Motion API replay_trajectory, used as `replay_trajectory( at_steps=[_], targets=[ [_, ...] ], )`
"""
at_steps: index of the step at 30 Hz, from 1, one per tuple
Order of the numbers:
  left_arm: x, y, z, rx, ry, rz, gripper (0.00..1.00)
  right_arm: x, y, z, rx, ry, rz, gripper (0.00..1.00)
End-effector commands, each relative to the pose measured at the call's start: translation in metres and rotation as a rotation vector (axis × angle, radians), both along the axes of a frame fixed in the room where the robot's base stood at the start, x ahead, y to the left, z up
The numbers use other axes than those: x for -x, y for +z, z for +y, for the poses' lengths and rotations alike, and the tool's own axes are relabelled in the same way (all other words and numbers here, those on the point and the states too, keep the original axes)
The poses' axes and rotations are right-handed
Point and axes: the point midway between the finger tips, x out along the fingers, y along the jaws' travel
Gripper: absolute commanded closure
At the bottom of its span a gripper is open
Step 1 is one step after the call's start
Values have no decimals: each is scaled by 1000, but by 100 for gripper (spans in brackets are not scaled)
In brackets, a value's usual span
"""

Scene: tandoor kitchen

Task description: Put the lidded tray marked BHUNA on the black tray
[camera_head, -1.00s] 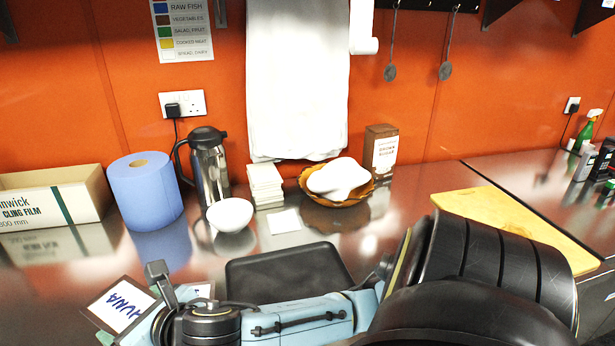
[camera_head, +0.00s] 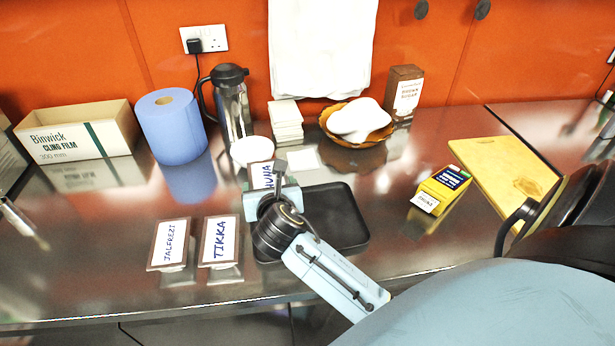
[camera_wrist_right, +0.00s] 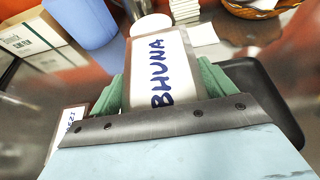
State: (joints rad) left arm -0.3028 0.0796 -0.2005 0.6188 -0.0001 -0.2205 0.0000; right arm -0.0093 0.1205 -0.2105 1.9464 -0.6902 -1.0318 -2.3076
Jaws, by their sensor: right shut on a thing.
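The lidded tray marked BHUNA (camera_head: 261,174) is gripped by my right gripper (camera_head: 270,190), at the back left corner of the black tray (camera_head: 348,222). In the right wrist view, the BHUNA lid (camera_wrist_right: 160,72) lies between the green finger pads of the right gripper (camera_wrist_right: 162,92). The black tray (camera_wrist_right: 278,105) shows there to the right of and behind the gripper. The gripper and wrist hide part of both trays in the head view. I cannot tell whether the BHUNA tray touches the black tray. My left gripper is out of view.
Lidded trays marked JALFREZI (camera_head: 168,243) and TIKKA (camera_head: 220,241) lie left of the black tray. A white bowl (camera_head: 250,151), steel flask (camera_head: 232,105) and basket (camera_head: 357,142) stand behind. A yellow box (camera_head: 443,188) and cutting board (camera_head: 505,175) are at right.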

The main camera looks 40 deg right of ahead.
Motion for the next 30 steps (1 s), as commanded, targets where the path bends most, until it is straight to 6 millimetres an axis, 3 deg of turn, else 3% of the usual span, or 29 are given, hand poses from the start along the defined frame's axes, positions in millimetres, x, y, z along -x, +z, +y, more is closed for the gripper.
replay_trajectory(
  at_steps=[5,15,20,27,30],
  targets=[
    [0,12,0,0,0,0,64,6,-16,-7,0,-57,-2,51],
    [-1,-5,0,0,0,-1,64,7,-75,-8,0,-63,-4,51],
    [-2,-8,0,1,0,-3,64,6,-85,-8,1,-63,-5,51],
    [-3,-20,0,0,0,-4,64,6,-117,-8,-1,-63,-4,51],
    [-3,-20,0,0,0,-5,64,6,-119,-8,0,-61,-7,51]
  ],
)
